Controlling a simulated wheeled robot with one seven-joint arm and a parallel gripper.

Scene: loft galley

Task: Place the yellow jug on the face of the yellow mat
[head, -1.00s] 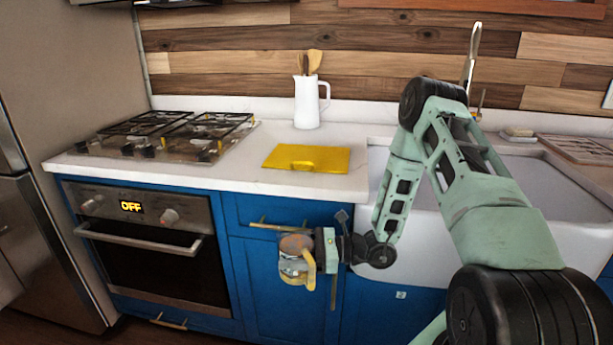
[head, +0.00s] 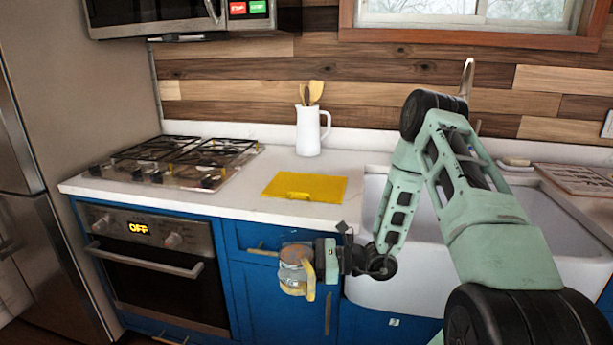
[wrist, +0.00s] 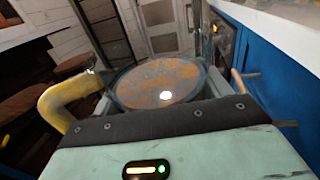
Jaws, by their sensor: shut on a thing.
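The yellow jug (head: 293,277) is held by my gripper (head: 306,262) in front of the blue cabinet, below the counter edge. It looks like a pale, partly clear body with a yellow handle and a brownish round top. In the wrist view the round top (wrist: 160,82) and the yellow handle (wrist: 68,98) show just beyond my gripper. My gripper is shut on the jug; the fingertips are mostly hidden. The yellow mat (head: 320,188) lies flat on the white counter, above and behind the jug in the head view, with nothing standing on it.
A white pitcher (head: 308,132) with wooden utensils stands behind the mat. A gas hob (head: 178,160) is to its left, over an oven (head: 158,262). A white sink (head: 430,262) is to its right. The counter (head: 240,198) around the mat is clear.

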